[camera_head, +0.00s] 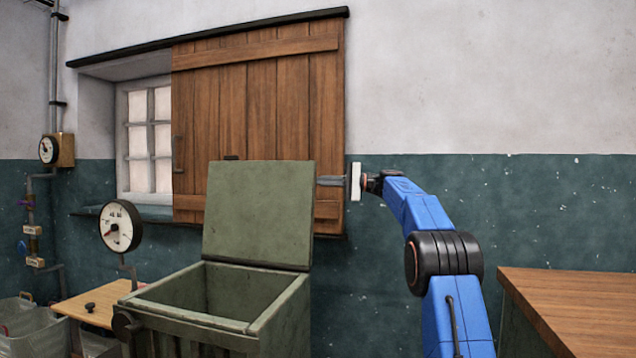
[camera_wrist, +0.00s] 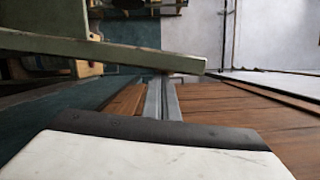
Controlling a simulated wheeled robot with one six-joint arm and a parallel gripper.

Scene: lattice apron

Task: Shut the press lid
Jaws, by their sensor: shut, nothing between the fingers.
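The press lid (camera_head: 258,213) is a flat green panel standing open, nearly upright, at the back of the green press box (camera_head: 285,318). The open box below it looks empty where I can see inside. My gripper (camera_head: 328,181) is shut and empty, reaching in from the right, with its tips at or behind the lid's upper right edge. In the wrist view the shut fingers (camera_wrist: 162,98) point toward the lid's edge (camera_wrist: 110,48). I cannot tell whether they touch it.
A wooden sliding shutter (camera_head: 260,110) partly covers the window behind the lid. A round gauge (camera_head: 121,227) stands left of the press, by a small wooden table (camera_head: 95,300). A wooden worktop (camera_head: 580,300) is at the right. The wall above it is clear.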

